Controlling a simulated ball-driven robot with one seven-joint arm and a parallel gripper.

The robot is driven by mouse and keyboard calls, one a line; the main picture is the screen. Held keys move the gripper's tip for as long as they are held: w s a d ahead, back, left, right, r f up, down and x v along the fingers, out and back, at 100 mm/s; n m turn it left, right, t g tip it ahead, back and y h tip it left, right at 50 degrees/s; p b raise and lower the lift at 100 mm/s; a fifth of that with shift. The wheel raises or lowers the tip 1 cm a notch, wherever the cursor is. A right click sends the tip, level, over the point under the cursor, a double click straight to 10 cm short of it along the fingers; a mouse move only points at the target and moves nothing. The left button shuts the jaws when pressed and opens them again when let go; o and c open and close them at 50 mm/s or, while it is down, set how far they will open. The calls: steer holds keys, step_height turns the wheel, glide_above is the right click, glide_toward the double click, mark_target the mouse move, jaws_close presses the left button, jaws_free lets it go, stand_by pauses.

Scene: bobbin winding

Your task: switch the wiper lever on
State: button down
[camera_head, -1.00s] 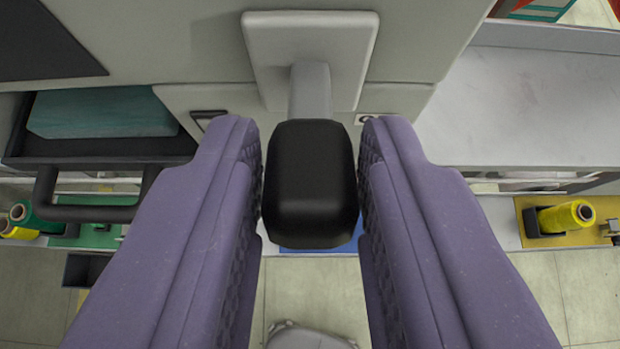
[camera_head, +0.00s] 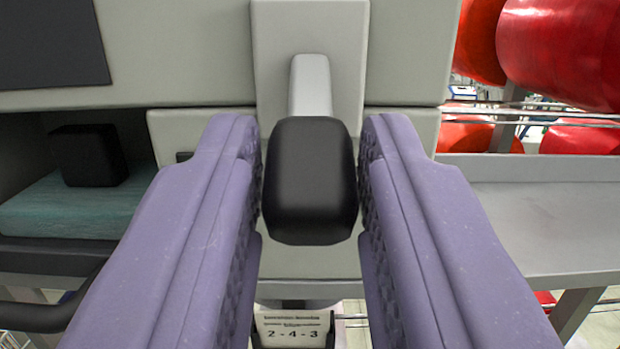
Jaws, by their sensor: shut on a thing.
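The wiper lever has a black block-shaped knob (camera_head: 310,185) on a light grey stem (camera_head: 310,88). The stem comes out of a pale grey plate (camera_head: 268,60) on the machine's front. My gripper (camera_head: 311,180) has its two purple padded fingers on either side of the knob and is shut on it. The knob's side faces are partly hidden by the finger pads.
On the left is an open compartment with a teal block (camera_head: 40,215) and a black block (camera_head: 88,155). A grey shelf (camera_head: 545,225) lies at right, with large red rolls (camera_head: 565,45) behind it.

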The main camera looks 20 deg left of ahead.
steer(key=shift+w+f+t+b, duration=0.1)
steer(key=shift+f+t+b, duration=0.15)
steer(key=shift+t+b, duration=0.45)
steer(key=c, duration=0.9)
jaws_free()
steer(key=v, duration=0.8)
steer(key=shift+r+b, duration=0.1)
steer(key=shift+b, duration=0.2)
steer(key=shift+w, duration=0.1)
